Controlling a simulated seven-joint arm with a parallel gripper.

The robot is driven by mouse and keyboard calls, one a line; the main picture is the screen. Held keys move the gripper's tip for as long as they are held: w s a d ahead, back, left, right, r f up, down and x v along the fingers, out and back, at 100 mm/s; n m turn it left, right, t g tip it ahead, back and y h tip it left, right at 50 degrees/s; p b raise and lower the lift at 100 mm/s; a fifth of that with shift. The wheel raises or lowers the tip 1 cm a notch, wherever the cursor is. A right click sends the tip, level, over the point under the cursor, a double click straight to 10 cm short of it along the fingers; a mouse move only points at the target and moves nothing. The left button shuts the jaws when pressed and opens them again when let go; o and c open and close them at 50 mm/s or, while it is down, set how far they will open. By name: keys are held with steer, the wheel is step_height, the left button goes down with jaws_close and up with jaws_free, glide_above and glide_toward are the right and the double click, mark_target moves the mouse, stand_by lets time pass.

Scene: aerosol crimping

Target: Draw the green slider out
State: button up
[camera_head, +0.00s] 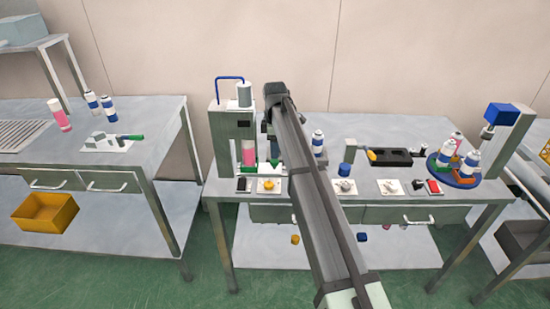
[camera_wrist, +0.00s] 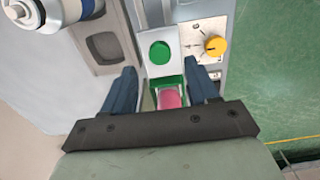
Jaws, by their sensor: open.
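The green slider (camera_wrist: 159,53) shows in the wrist view as a green part with a round green knob, at the front of the press. A pink can (camera_wrist: 172,98) stands in its green frame. In the camera_head view the press (camera_head: 232,125) stands at the left of the middle table, with the pink can (camera_head: 249,152) in its opening and only a little green at the can's foot. My gripper (camera_wrist: 162,82) is open, its two blue fingers apart on either side of the can and green frame. I cannot tell whether they touch anything. In the camera_head view my arm hides most of the gripper.
A yellow dial (camera_wrist: 215,46) sits on a panel right beside the slider. A white-and-blue can (camera_head: 317,143) stands right of my arm. A round blue turntable (camera_head: 440,176) with several cans is at the right.

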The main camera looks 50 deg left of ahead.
mark_target(275, 161)
steer(key=shift+f, duration=2.6)
steer(key=shift+c, duration=0.3)
jaws_close()
